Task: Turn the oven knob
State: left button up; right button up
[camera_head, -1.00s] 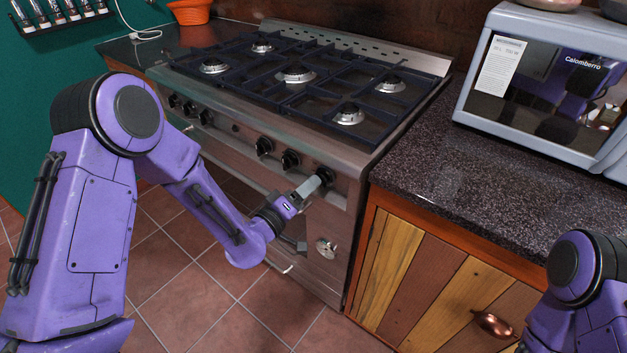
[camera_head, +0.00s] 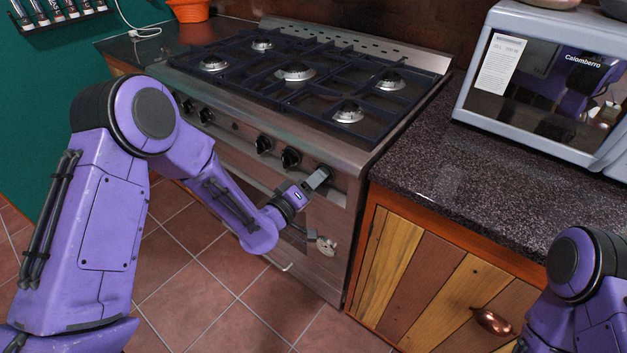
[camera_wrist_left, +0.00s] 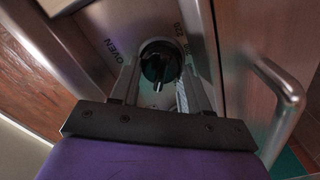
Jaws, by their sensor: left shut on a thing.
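The oven knob (camera_wrist_left: 158,64) is black and sits on the stove's metal front panel beside the printed word OVEN in the left wrist view. In the head view the knob (camera_head: 325,174) is at the right end of the knob row, mostly covered by my left gripper (camera_head: 316,180). In the left wrist view the left gripper (camera_wrist_left: 160,88) has one finger on each side of the knob and is shut on it. Of my right arm only a purple link shows at the lower right of the head view; its gripper is out of view.
The stove (camera_head: 300,150) has several burners and other black knobs (camera_head: 290,158) left of the gripper. An oven door handle (camera_wrist_left: 280,90) is close on the right in the left wrist view. A dark counter (camera_head: 450,170) with a microwave (camera_head: 545,85) stands right of the stove.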

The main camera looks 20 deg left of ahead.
pick_arm(q)
jog(key=shift+s+d+m+b, duration=0.1)
jog(key=shift+m+b, duration=1.2)
jog(key=shift+m, duration=1.6)
jog(key=shift+d+m+b, duration=0.1)
jog(key=shift+m+b, duration=1.2)
jog(key=shift+m, duration=1.6)
jog(key=shift+r, duration=0.1)
jog(key=o, duration=0.7)
jog(key=b+v, duration=0.1)
jog(key=v, duration=0.9)
jog(key=shift+s+a+b, duration=0.15)
jog(key=shift+s+b, duration=0.1)
jog(key=shift+b, duration=0.1)
